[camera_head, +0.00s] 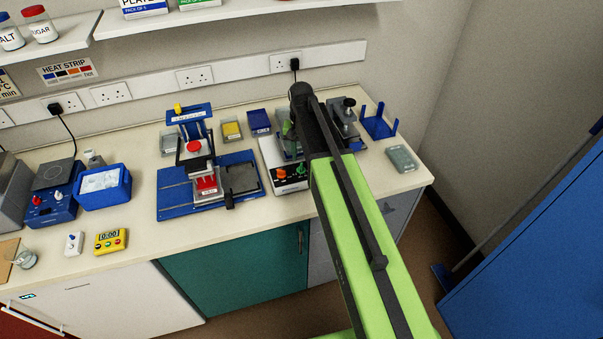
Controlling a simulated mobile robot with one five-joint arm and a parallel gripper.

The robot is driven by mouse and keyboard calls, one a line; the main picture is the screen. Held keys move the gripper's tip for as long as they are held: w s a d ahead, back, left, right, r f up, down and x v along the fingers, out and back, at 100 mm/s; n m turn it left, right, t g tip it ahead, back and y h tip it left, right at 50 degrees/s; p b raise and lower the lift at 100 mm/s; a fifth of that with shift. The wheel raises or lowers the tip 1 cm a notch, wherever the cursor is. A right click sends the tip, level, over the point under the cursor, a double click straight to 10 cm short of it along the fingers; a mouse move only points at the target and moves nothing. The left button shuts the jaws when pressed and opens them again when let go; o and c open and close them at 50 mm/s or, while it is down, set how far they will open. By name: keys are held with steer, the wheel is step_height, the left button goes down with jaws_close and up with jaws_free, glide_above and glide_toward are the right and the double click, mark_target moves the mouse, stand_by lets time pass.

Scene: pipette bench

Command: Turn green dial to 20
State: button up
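The green dial (303,169) sits on the front panel of a white and black bench unit (267,152), to the right of an orange dial (281,172). Its pointer and scale are too small to read. My green and black arm reaches up from the lower right, just right of the green dial, and covers part of the unit's right side.
A blue press (171,197) stands left of the unit. A blue rack (381,122) and a grey-green box (401,158) lie to the right, near the bench's right end. A yellow timer (110,241) sits front left. The bench front between timer and unit is mostly clear.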

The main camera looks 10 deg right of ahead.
mark_target(301, 168)
step_height(301, 168, down, 4)
steer(key=shift+r+b, duration=0.1)
steer(key=shift+b, duration=1.1)
jaws_close()
